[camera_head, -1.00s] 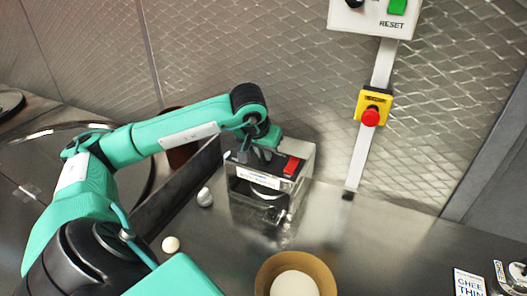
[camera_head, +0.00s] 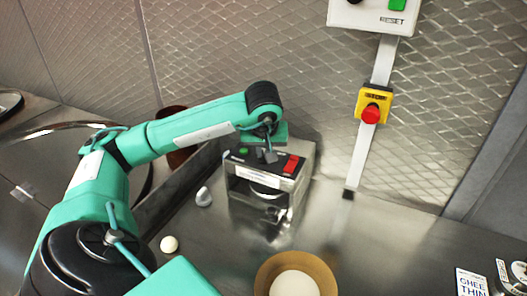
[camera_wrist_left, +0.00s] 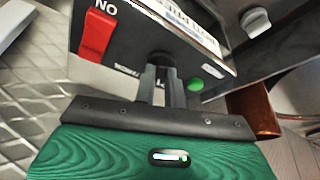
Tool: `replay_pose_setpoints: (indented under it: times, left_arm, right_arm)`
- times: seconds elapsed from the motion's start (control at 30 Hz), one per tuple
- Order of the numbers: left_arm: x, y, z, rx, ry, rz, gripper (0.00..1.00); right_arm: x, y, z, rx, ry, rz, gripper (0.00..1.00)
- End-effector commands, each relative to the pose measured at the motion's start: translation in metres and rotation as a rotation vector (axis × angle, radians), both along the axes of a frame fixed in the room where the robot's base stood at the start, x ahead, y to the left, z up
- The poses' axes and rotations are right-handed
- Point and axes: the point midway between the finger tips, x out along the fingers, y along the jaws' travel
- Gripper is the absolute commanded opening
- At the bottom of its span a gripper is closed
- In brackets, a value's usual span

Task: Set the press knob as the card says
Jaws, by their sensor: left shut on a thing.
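The press (camera_head: 243,196) is a steel box with a black top panel. The panel carries a red switch (camera_head: 291,164) and a green button (camera_head: 243,150), also seen in the left wrist view (camera_wrist_left: 195,84). A black knob (camera_wrist_left: 161,58) sits between them. My left gripper (camera_head: 268,156) comes down on the panel from behind, its two fingers (camera_wrist_left: 162,80) close together and shut on the knob. The knob's pointer and the marks around it are mostly hidden. A card (camera_head: 470,283) lies at the lower right; I read "GHEE THIN". My right gripper is not in view.
A round brown-rimmed bowl (camera_head: 268,272) stands in front of the press. A red stop button (camera_head: 371,114) is on the wall post. The counter right of the press is clear.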

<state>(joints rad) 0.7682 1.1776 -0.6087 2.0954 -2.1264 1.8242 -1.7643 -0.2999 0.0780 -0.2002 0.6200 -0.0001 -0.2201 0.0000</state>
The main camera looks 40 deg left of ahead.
Motion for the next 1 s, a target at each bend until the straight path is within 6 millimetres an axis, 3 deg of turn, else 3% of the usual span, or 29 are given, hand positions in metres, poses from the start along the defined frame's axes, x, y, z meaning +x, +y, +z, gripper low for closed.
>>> replay_pose_setpoints:
  times: [0.3, 0.73, 0.77, 0.87, 1.0]
  left_arm:
    - [0.0009, 0.0003, 0.0009, 0.001, -0.002, 0.100, 0.00]
    - [0.0010, 0.0004, 0.0011, 0.001, -0.002, 0.112, 0.00]
    - [0.0009, 0.0004, 0.0011, 0.001, -0.002, 0.112, 0.16]
    - [0.0009, 0.0003, 0.0009, 0.001, -0.002, 0.111, 0.34]
    - [0.0008, 0.0000, 0.0006, 0.001, -0.001, 0.110, 0.34]
  right_arm:
    - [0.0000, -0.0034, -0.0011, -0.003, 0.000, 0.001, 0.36]
    - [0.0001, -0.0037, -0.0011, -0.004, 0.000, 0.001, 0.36]
    - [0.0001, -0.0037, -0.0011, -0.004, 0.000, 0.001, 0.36]
    - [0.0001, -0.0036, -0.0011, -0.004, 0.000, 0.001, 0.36]
    - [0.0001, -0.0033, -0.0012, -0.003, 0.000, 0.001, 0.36]
